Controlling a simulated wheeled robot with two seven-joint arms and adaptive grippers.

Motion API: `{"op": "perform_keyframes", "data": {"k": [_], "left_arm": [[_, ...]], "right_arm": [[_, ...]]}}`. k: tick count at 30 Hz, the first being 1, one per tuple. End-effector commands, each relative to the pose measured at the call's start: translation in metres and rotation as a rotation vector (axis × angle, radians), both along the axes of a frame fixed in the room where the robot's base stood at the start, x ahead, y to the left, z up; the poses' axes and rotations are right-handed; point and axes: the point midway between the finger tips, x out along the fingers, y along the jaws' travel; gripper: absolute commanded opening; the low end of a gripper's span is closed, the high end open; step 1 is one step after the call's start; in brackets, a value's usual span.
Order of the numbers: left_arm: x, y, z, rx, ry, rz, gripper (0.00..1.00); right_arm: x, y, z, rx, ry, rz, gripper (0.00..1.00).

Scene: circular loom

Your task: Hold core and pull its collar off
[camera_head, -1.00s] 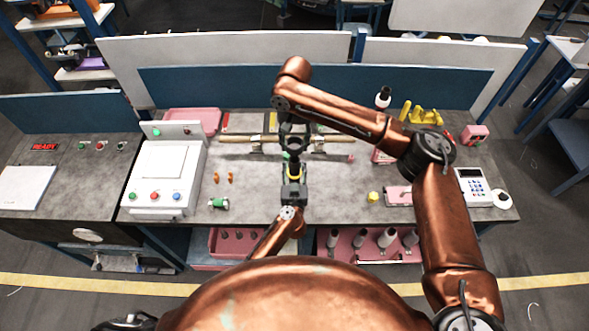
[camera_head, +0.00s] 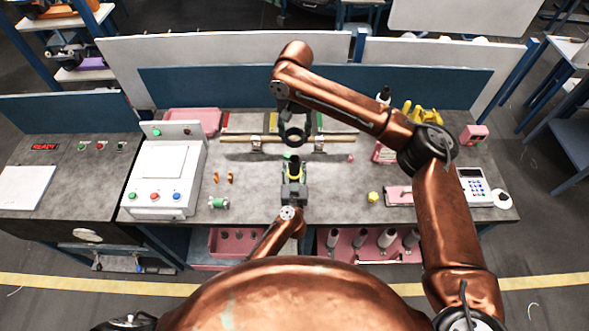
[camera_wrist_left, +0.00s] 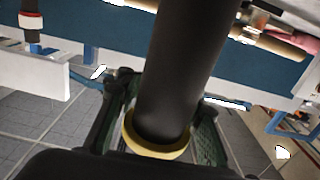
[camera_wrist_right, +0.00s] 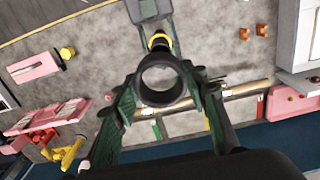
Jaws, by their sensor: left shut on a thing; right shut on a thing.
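The core, a dark upright cylinder (camera_wrist_left: 180,70) with a yellow band near its lower end, stands between the fingers of my left gripper (camera_wrist_left: 155,125). My left gripper is shut on it; in the head view the core (camera_head: 293,166) rises from that gripper (camera_head: 294,190) over the bench's near side. The collar, a dark open ring (camera_head: 294,135), is held by my right gripper (camera_head: 295,126), farther back and apart from the core in the head view. In the right wrist view the collar (camera_wrist_right: 161,80) sits between the green-sided fingers (camera_wrist_right: 161,92), its hole empty.
A wooden rod (camera_head: 240,139) on stands lies across the bench behind the core. A white machine (camera_head: 164,175) stands left, with a small green-and-white spool (camera_head: 218,203) beside it. A yellow piece (camera_head: 373,197) lies right. Bare bench (camera_head: 335,180) shows right of the core.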

Motion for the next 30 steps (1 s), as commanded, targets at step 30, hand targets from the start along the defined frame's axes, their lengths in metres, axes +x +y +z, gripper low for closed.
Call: {"op": "perform_keyframes", "data": {"k": [30], "left_arm": [[0.0, 0.0, -0.001, 0.0, 0.001, 0.0, 0.0]], "right_arm": [[0.0, 0.0, 0.076, 0.001, -0.001, 0.0, 0.11]]}}
